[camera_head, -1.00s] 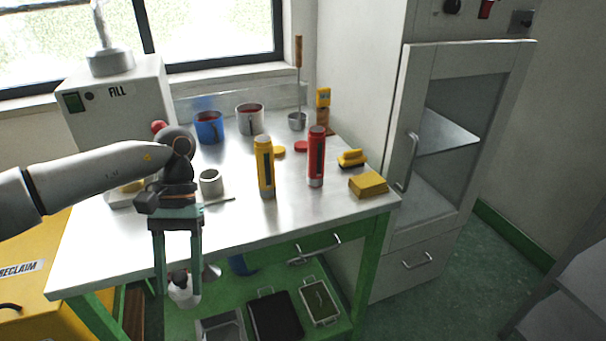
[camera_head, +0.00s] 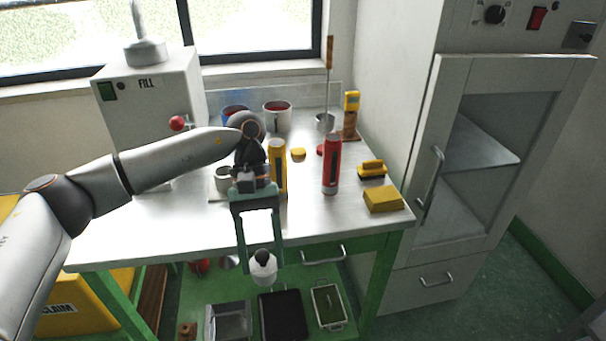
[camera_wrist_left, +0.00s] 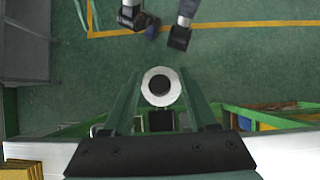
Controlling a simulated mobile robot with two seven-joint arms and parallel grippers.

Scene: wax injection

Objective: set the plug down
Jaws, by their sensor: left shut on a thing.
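The metal workbench top (camera_head: 150,225) is behind the gripper. My right gripper is not in view.
A yellow cylinder (camera_head: 278,165) and a red cylinder (camera_head: 331,165) stand on the bench, with a yellow block (camera_head: 383,199) and a yellow-handled brush (camera_head: 372,170) to their right. The front left of the top is clear. Trays (camera_head: 283,315) lie on the shelf below.

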